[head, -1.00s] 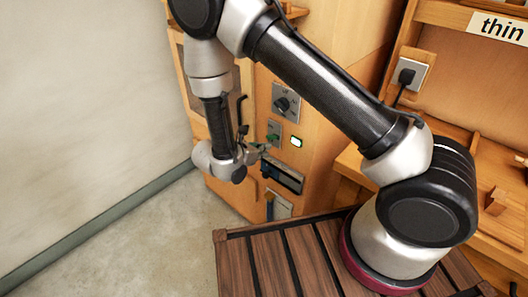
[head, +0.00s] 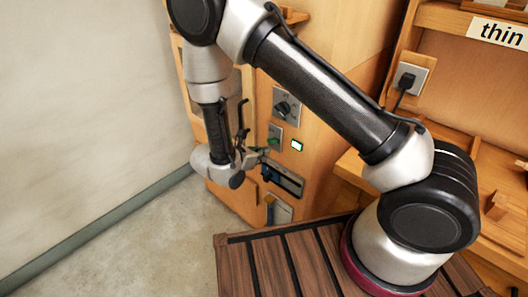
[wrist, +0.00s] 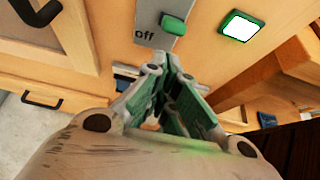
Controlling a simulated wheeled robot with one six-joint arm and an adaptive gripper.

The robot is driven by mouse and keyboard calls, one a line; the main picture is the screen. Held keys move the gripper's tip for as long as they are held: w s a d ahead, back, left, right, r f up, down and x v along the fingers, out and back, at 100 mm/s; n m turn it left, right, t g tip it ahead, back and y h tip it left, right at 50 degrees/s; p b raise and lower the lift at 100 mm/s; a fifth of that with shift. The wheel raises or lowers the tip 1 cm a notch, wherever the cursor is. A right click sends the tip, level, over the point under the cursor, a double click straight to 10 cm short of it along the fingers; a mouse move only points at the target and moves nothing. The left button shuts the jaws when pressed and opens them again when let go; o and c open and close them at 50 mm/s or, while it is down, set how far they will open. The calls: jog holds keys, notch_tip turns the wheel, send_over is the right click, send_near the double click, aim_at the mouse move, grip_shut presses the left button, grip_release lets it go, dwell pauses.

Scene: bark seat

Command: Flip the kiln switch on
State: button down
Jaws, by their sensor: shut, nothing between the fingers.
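The kiln switch is a green lever (wrist: 173,24) on a grey plate (wrist: 147,18), with the word "off" beside its lower end. In the head view the switch (head: 274,141) is small on the wooden kiln front. My gripper (wrist: 168,64) is shut and empty, its tips just below the lever in the wrist view. In the head view my gripper (head: 264,155) is beside and slightly below the switch plate. I cannot tell whether the tips touch the lever. A white lit square with a green rim (wrist: 241,25) is right of the switch.
A grey knob plate (head: 285,105) is above the switch. A dark slotted panel (head: 283,180) and a lower plate with a blue lever (head: 279,209) are below. Black handles (wrist: 42,99) are on the wooden doors at left. A slatted bench (head: 265,270) stands in front.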

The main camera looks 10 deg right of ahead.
jog(key=v, duration=0.9)
jog(key=shift+r, duration=0.45)
jog(key=shift+a, duration=0.1)
